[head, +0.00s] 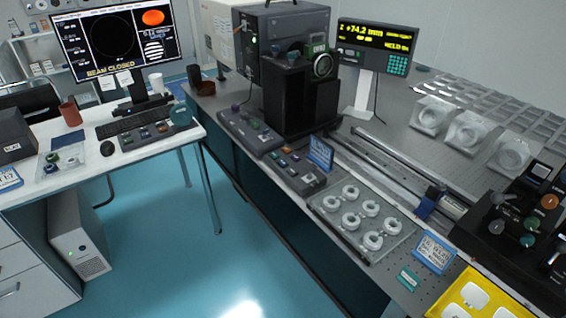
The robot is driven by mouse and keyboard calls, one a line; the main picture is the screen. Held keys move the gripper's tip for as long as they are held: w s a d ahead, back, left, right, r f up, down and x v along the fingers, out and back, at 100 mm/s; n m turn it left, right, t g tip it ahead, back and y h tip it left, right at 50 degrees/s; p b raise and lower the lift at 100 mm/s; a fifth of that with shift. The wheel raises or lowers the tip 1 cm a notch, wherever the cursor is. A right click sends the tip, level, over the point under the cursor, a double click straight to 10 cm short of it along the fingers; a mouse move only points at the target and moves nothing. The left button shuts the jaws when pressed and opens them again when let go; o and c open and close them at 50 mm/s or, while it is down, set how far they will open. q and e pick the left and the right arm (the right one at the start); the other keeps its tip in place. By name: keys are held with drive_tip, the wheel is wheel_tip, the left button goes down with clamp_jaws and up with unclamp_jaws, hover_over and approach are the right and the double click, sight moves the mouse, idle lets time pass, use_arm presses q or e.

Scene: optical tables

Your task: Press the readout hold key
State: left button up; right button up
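The digital readout (376,47) stands on a white post at the back of the optical table, right of the black optics housing. Its dark screen shows yellow-green text that seems to read Z +74.2 mm, with smaller lines too small to read surely. A teal keypad (397,65) sits at the lower right of its front face. The separate keys are too small to tell apart, so I cannot tell which is the hold key. Neither of my grippers shows in the head view.
The optical table (394,137) carries a black housing (300,92), a control box with knobs (293,172), a tray of white rings (330,206), a yellow tray (437,306) and clear ring mounts (431,112). A desk with a monitor (113,40) stands left. Blue floor (160,262) is clear between.

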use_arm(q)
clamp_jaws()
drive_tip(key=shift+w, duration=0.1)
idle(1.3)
